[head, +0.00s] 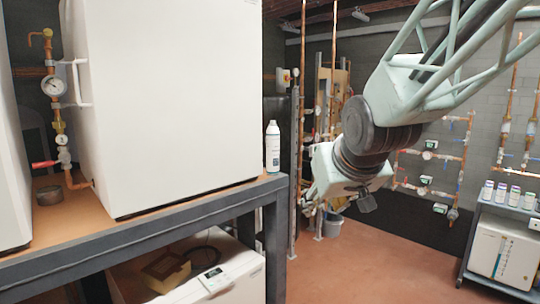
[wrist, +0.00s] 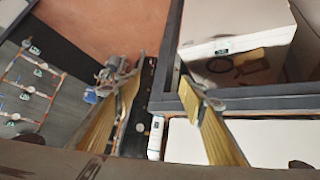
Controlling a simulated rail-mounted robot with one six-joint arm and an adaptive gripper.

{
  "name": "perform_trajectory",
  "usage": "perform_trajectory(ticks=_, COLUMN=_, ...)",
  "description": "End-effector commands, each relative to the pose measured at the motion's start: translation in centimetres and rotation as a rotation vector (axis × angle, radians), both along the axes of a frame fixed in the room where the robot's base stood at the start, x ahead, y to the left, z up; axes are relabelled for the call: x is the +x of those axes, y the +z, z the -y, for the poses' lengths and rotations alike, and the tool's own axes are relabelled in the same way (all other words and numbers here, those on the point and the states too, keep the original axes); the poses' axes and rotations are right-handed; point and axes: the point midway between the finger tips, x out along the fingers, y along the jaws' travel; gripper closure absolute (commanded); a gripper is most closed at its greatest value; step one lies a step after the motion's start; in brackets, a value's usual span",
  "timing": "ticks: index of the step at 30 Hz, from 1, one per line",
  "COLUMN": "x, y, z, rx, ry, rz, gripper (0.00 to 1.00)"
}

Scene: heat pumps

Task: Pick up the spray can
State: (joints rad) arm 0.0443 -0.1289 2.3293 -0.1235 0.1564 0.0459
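A white spray can (head: 272,147) with a dark label stands upright near the right end of the workbench (head: 215,205), beside a large white cabinet. In the wrist view the spray can (wrist: 156,137) shows low in the middle, between the lines of my two yellow-padded fingers. My gripper (wrist: 160,80) is open with nothing between its fingertips. In the head view my gripper (head: 309,204) hangs to the right of the bench end, apart from the can; its fingers are small and partly hidden there.
The white cabinet (head: 165,100) closely borders the can on the left. A lower shelf holds a white box and a cardboard piece (head: 167,270). Copper pipes line the back wall. Open floor (head: 390,270) lies right of the bench.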

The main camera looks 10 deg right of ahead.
Motion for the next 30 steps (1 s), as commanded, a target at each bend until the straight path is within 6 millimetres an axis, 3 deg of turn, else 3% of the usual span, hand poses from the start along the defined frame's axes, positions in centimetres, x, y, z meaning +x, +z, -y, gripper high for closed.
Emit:
perform_trajectory(ticks=15, x=13.1, y=1.7, z=0.5, rx=-0.004, ry=0.033, rz=0.173, gripper=0.62)
perform_trajectory(ticks=30, x=23.8, y=1.9, z=0.4, rx=0.009, ry=0.08, rz=0.341, gripper=0.62)
